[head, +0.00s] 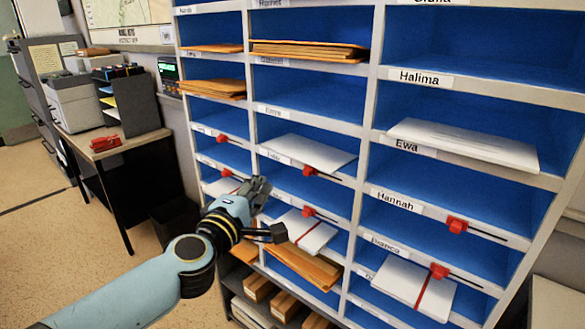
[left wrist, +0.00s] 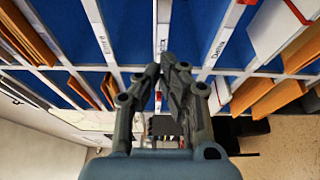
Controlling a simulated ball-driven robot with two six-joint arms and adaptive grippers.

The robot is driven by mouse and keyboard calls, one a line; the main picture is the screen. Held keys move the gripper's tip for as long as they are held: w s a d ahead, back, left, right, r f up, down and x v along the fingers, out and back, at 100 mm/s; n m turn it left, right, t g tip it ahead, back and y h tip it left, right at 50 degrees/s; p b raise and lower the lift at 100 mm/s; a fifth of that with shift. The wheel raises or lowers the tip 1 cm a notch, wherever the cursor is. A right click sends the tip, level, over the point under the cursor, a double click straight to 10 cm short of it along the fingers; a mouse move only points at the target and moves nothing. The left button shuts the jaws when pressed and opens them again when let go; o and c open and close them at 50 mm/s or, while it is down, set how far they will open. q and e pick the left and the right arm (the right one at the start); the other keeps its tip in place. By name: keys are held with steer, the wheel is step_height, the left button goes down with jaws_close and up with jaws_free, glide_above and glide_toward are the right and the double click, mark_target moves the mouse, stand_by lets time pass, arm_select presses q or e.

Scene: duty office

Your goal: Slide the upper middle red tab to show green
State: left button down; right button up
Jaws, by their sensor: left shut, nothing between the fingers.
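The upper middle red tab (head: 308,170) sits toward the left of its dark slot on the shelf edge in the middle column, below a white stack of paper (head: 312,152). No green shows at it. The lower middle red tab (head: 308,211) is one shelf below. My left gripper (head: 262,187) is shut and empty in front of the divider between the left and middle columns, left of and slightly below the upper middle tab, apart from it. The left wrist view shows its closed fingers (left wrist: 168,66) close to the shelf edges. My right gripper is not in view.
More red tabs are at the left column (head: 222,138) and right column (head: 457,226). Orange envelopes (head: 308,50) and white papers fill several compartments, some jutting out. A desk (head: 115,150) with a printer stands at the left. The floor at the left is free.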

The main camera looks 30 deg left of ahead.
mark_target(283, 158)
arm_select(q)
steer(key=x, duration=1)
steer(key=shift+b, duration=0.35)
steer(key=d, duration=0.3)
steer(key=shift+s+d, duration=0.25)
steer(key=shift+d, duration=0.25)
